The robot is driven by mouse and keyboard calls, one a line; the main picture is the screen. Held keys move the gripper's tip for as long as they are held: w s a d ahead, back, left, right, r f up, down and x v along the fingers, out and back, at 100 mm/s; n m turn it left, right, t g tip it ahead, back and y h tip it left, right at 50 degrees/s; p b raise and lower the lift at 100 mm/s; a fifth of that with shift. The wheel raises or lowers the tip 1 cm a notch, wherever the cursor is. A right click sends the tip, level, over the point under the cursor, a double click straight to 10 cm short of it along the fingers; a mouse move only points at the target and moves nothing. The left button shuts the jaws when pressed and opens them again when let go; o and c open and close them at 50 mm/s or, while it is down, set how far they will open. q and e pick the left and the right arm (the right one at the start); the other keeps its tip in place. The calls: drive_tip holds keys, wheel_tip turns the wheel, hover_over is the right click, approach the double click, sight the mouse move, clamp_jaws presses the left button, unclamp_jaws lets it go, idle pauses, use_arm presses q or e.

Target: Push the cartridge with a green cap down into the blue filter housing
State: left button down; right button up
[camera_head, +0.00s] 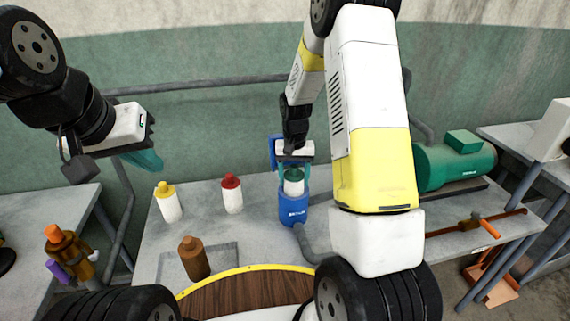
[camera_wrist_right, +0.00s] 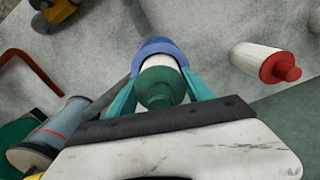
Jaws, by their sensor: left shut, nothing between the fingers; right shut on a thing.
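The cartridge with a green cap (camera_head: 294,175) stands upright in the mouth of the blue filter housing (camera_head: 293,208) on the table. Its white upper part and cap show above the housing rim. In the right wrist view the green cap (camera_wrist_right: 159,88) lies between teal fingers, with the blue housing rim (camera_wrist_right: 160,48) just beyond. My right gripper (camera_head: 294,165) is shut on the cartridge from above. My left gripper (camera_head: 150,160) is shut and empty, raised at the left, clear of the table. The cartridge's lower part is hidden inside the housing.
A yellow-capped bottle (camera_head: 168,203) and a red-capped bottle (camera_head: 232,195) stand left of the housing. A brown bottle (camera_head: 193,258) stands nearer. A green motor (camera_head: 455,165) and an orange-handled valve (camera_head: 485,226) lie to the right. A grey hose leaves the housing's base.

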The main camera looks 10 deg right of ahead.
sight(294, 166)
drive_tip(key=shift+f, duration=0.95)
drive_tip(key=o, duration=1.7)
drive_tip(key=shift+c, duration=0.2)
drive_tip(key=shift+r, duration=3.85)
drive_tip(key=shift+r, duration=0.1)
drive_tip(key=shift+r, duration=2.4)
